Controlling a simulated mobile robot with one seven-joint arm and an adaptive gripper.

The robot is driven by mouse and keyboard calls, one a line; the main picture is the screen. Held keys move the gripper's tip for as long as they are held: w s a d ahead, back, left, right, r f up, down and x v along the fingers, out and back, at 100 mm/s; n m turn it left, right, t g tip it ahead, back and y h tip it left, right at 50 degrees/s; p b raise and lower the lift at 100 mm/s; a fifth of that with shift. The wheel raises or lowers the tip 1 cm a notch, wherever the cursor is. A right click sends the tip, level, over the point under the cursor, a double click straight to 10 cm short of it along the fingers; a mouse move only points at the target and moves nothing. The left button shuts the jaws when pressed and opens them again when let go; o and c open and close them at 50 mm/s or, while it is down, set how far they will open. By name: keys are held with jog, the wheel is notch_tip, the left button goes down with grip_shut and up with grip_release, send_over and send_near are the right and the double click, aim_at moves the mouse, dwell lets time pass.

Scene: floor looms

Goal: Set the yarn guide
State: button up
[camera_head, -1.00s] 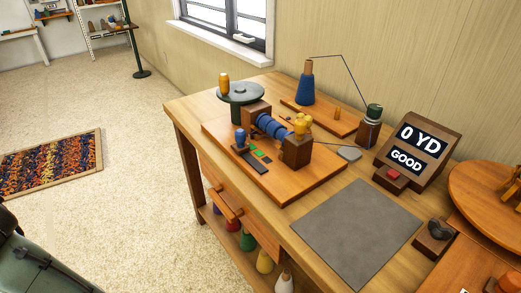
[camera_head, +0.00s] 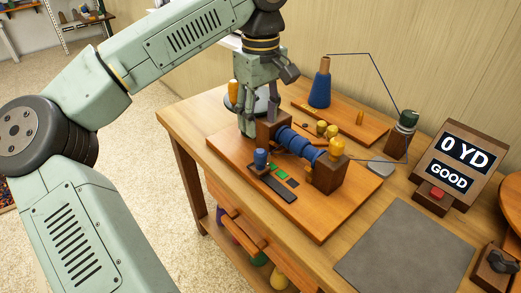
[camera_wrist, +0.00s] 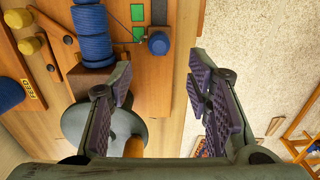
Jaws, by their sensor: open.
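The likely yarn guide is a small blue knob (camera_head: 261,158) on a dark slotted track (camera_head: 273,183) with green marks beside it, at the front of the winder board. In the wrist view, the blue knob (camera_wrist: 158,43) sits beside the green marks (camera_wrist: 138,34), beyond the gap between my fingertips. A dark thread runs near it from the blue-wound roller (camera_wrist: 93,35). My gripper (camera_head: 248,128) points down above the board's back-left part, near the roller's left wooden block. The wrist view shows my gripper (camera_wrist: 160,82) open, with nothing between its fingers.
The roller (camera_head: 298,143) lies between wooden blocks, with yellow knobs (camera_head: 336,147) at the right one. A green crank wheel (camera_wrist: 100,125) lies under my left finger in the wrist view. A blue yarn cone (camera_head: 320,87) stands behind. A grey mat (camera_head: 405,250) is clear.

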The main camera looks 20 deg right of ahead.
aim_at(260, 151)
notch_tip(260, 151, down, 10)
jog(key=shift+f+p, duration=0.1)
jog(key=shift+p, duration=0.35)
jog(key=shift+c, duration=0.2)
grip_shut()
dwell(0.6)
